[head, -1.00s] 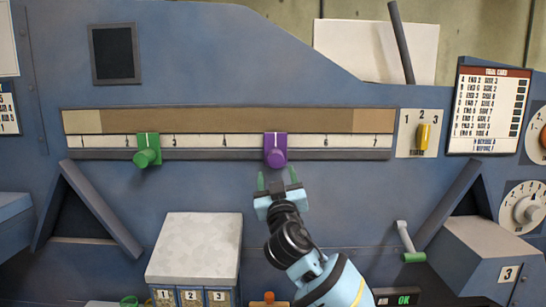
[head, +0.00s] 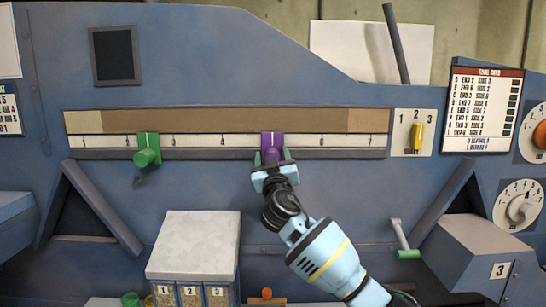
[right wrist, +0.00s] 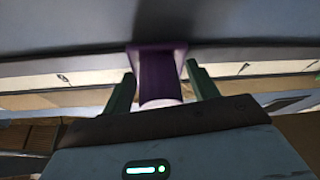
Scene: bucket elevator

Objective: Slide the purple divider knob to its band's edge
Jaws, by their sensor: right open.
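The purple divider knob (head: 272,141) sits on the numbered scale strip (head: 215,141), right of the middle. Above the strip runs a brown band (head: 225,120) with a paler section at each end. The knob stands within the darker brown part, apart from the right pale section (head: 368,121). My right gripper (head: 271,157) is open at the knob from below. In the right wrist view the purple knob (right wrist: 158,78) stands between the two green fingers, with small gaps showing at its sides. My left gripper is not in view.
A green knob (head: 147,150) sits on the same strip to the left. A yellow switch (head: 417,137) is right of the strip. A grey lever with a green grip (head: 408,254) is below. The strip right of the purple knob is clear.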

